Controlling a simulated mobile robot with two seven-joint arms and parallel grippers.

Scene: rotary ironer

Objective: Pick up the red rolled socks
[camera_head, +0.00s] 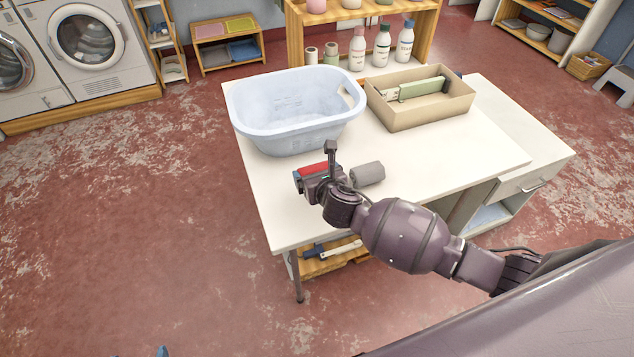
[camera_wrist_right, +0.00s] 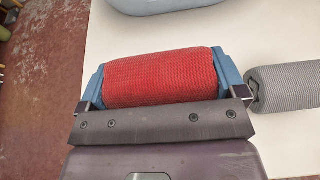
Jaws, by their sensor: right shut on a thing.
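The red rolled socks (camera_wrist_right: 160,78) lie between the two blue fingers of my right gripper (camera_wrist_right: 161,84) in the right wrist view, with a finger at each end of the roll. In the head view the red socks (camera_head: 312,169) show at my right gripper (camera_head: 317,175), over the left part of the white table (camera_head: 420,155). The gripper is shut on them. I cannot tell whether the socks touch the tabletop. A grey roll (camera_head: 367,174) lies just to the right, apart from the red one; it also shows in the right wrist view (camera_wrist_right: 285,84). My left gripper is not in view.
A pale blue laundry basket (camera_head: 290,133) stands on the table just behind my right gripper. A cardboard box (camera_head: 420,115) with a green and a white item inside stands at the back right. Several bottles stand on a wooden shelf behind. The table's front right is clear.

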